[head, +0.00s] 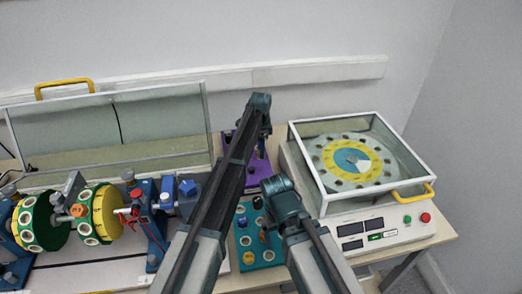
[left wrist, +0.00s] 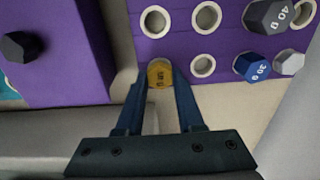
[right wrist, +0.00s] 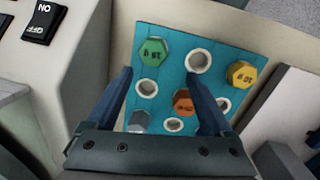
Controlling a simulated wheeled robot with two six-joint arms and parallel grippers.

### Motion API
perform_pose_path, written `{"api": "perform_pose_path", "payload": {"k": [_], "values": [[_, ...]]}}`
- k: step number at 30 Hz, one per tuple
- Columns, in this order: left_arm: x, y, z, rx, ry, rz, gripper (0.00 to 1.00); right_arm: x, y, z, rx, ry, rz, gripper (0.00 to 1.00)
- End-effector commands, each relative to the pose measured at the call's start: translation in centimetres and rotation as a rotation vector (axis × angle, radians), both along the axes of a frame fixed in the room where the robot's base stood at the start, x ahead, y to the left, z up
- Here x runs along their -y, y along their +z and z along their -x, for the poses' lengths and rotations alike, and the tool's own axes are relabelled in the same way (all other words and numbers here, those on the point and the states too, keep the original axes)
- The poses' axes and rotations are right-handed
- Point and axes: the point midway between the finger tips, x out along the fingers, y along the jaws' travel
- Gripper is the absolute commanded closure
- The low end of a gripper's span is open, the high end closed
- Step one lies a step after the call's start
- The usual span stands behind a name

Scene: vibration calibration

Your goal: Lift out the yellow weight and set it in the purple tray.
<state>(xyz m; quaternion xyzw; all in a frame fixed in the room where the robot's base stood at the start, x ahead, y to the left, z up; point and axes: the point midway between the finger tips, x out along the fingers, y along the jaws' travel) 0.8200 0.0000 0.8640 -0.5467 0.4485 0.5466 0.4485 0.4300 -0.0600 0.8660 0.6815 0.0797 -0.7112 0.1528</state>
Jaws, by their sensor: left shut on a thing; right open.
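My left gripper (left wrist: 160,84) is shut on a yellow weight (left wrist: 160,73), held by the purple tray's (left wrist: 227,42) near edge in the left wrist view. An empty round hole (left wrist: 157,20) lies just beyond the weight; whether the weight touches anything below is unclear. The purple tray (head: 258,168) shows partly behind my left arm in the head view. My right gripper (right wrist: 160,82) is open and empty over the teal tray (right wrist: 182,60). A second yellow weight (right wrist: 242,74) sits in that tray's corner.
The purple tray holds a grey weight (left wrist: 268,15), a blue weight (left wrist: 251,67) and a silver one (left wrist: 289,62). The teal tray has green (right wrist: 153,51) and orange (right wrist: 183,102) weights. A glass-lidded machine (head: 350,165) stands right; a green-and-yellow drum rig (head: 100,213) left.

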Motion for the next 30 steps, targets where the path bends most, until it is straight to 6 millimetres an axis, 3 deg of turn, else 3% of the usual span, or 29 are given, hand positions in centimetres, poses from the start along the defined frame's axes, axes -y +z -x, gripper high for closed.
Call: {"api": "perform_pose_path", "payload": {"k": [19, 20, 21, 25, 30], "values": [[0.00, -0.94, 0.00, 0.000, 0.000, 0.000, 1.00, 0.00, -0.94, 0.00, 0.000, 0.000, 0.000, 0.14], [0.00, -0.85, 0.00, 0.000, 0.000, 0.000, 0.58, 0.00, -0.86, 0.00, 0.000, 0.000, 0.000, 0.14], [0.00, -0.84, 0.00, 0.000, 0.000, 0.000, 0.51, 0.00, -0.84, 0.00, 0.000, 0.000, 0.000, 0.14], [0.00, -0.83, 0.00, 0.000, 0.000, 0.000, 0.28, 0.00, -0.84, 0.00, 0.000, 0.000, 0.000, 0.14], [0.00, -0.83, 0.00, 0.000, 0.000, 0.000, 0.28, 0.00, -0.84, 0.00, 0.000, 0.000, 0.000, 0.14]]}}
